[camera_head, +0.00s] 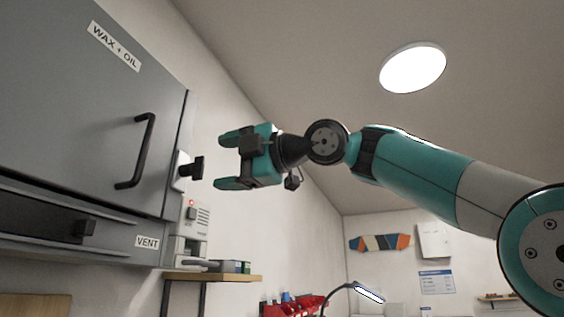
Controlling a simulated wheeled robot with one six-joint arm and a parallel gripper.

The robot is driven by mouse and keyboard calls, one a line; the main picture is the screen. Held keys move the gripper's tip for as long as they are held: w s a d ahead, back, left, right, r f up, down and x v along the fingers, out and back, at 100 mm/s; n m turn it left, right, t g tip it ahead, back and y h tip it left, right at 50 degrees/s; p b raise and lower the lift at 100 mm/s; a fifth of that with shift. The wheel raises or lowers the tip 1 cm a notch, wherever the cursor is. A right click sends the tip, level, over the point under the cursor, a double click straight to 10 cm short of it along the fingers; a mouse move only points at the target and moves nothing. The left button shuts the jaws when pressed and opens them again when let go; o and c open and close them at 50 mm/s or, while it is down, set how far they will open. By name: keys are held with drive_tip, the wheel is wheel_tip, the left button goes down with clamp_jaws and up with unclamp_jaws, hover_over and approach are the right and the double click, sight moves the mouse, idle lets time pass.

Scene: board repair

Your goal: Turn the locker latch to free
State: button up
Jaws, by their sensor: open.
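The grey locker (75,120) fills the left of the head view, its door shut and labelled "WAX + OIL", with a black bar handle (137,152). The latch (190,168) is a black knob on a pale plate at the locker's right edge. My gripper (224,160) is just right of the latch, its teal fingers pointing left toward it. The jaws are open with nothing between them. The fingers sit above and below the latch's height in the picture. I cannot tell how far apart in depth they are.
Below the latch is a small box with a red light (192,210). A vent slot (50,222) with a "VENT" label runs under the door. A wooden shelf (212,276) holds small items. A desk lamp (368,293) and red bins (290,306) stand lower right.

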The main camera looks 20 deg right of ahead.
drive_tip(key=b+v, duration=0.1)
drive_tip(key=v, duration=1)
drive_tip(key=shift+a, duration=0.1)
